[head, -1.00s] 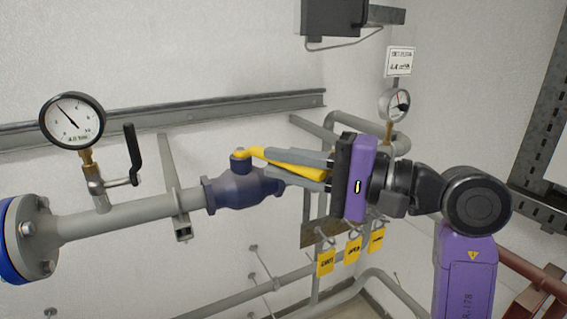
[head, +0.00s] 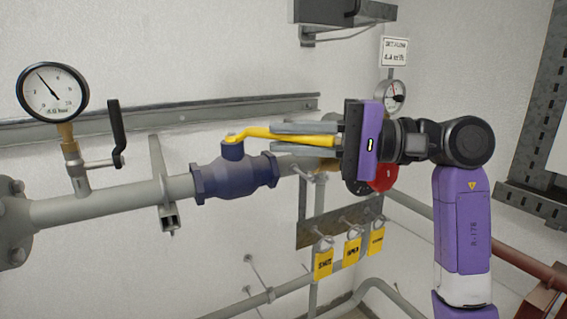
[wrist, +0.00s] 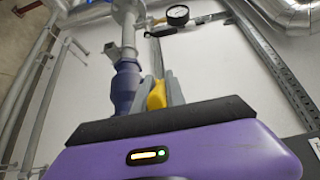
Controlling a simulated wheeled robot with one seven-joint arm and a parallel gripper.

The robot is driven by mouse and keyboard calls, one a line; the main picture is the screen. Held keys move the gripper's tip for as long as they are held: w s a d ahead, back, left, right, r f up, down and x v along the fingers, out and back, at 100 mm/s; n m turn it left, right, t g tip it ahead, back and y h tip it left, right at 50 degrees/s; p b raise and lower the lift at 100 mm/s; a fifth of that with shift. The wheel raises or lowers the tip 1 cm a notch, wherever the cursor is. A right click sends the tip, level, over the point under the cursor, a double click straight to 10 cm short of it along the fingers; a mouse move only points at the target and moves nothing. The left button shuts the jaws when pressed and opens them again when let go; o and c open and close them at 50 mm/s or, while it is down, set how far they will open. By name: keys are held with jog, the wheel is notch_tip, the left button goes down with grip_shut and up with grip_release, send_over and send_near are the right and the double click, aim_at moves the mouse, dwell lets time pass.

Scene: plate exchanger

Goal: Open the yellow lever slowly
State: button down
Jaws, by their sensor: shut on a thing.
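The yellow lever (head: 262,131) sits on top of the blue valve (head: 233,177) in the grey pipe and runs to the right, roughly along the pipe. My gripper (head: 285,133) is shut on the lever, with its grey fingers on either side of the outer part. In the wrist view the yellow lever (wrist: 156,96) shows between the fingers, beside the blue valve body (wrist: 125,88).
A pressure gauge (head: 52,91) with a black-handled cock (head: 117,130) stands on the pipe at left. A red handwheel (head: 383,177) is behind my gripper. Yellow tags (head: 352,251) hang below. A second gauge (head: 393,95) is near the wall corner.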

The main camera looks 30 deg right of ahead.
jog(key=shift+w+d+f+n+g+y+b, duration=0.3)
jog(key=shift+d+f+n+g+b, duration=0.15)
jog(key=shift+b, duration=0.25)
jog(key=shift+w+r+g, duration=0.1)
jog(key=shift+r+g, duration=0.2)
jog(key=shift+g, duration=0.05)
jog(key=shift+d, duration=0.1)
jog(key=c, duration=1.4)
grip_release()
jog(key=shift+r, duration=0.1)
jog(key=shift+b+v, duration=1.3)
jog(key=shift+v, duration=2.65)
jog(key=shift+c, duration=0.4)
